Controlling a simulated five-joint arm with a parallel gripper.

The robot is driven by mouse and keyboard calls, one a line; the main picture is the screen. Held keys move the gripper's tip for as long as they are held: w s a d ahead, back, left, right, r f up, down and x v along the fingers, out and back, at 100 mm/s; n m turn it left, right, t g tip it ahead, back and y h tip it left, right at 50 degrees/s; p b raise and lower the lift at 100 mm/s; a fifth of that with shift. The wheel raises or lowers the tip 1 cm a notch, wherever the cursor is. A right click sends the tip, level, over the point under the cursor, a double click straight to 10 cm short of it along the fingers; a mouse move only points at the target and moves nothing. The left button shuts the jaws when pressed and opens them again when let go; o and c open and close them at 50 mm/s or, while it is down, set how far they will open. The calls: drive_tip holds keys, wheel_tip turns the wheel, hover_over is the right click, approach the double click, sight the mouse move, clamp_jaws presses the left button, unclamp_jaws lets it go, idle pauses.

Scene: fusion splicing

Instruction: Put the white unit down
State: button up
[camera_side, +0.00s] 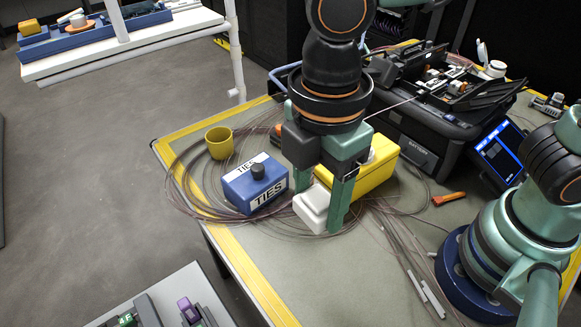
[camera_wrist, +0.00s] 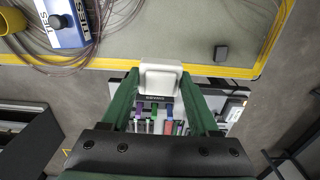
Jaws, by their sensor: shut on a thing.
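The white unit (camera_side: 311,207) is a small, pale, rounded block between the green fingers of my gripper (camera_side: 327,208). My gripper points down and is shut on it. In the wrist view the white unit (camera_wrist: 161,78) sits between the fingertips of my gripper (camera_wrist: 160,84), over the yellow-edged border of the work mat (camera_wrist: 170,30). In the side view it appears in front of a yellow box (camera_side: 372,172), right of the blue TIES box (camera_side: 255,188). I cannot tell whether its underside touches the mat.
Loose thin cables lie around the TIES box and a yellow cup (camera_side: 219,143). A black splicer case (camera_side: 425,130) stands behind. A small dark block (camera_wrist: 221,53) is on the mat. The mat's front part (camera_side: 300,265) is clear. A lower bench (camera_side: 170,295) holds several coloured items.

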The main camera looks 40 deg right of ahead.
drive_tip(key=w+d, duration=0.2)
drive_tip(key=w, duration=0.9)
hover_over(282, 234)
wheel_tip(282, 234, down, 16)
drive_tip(key=shift+r, duration=0.15)
drive_tip(key=shift+f, duration=2.2)
drive_tip(key=shift+f, duration=0.15)
drive_tip(key=o, duration=1.3)
drive_tip(key=shift+o, duration=0.2)
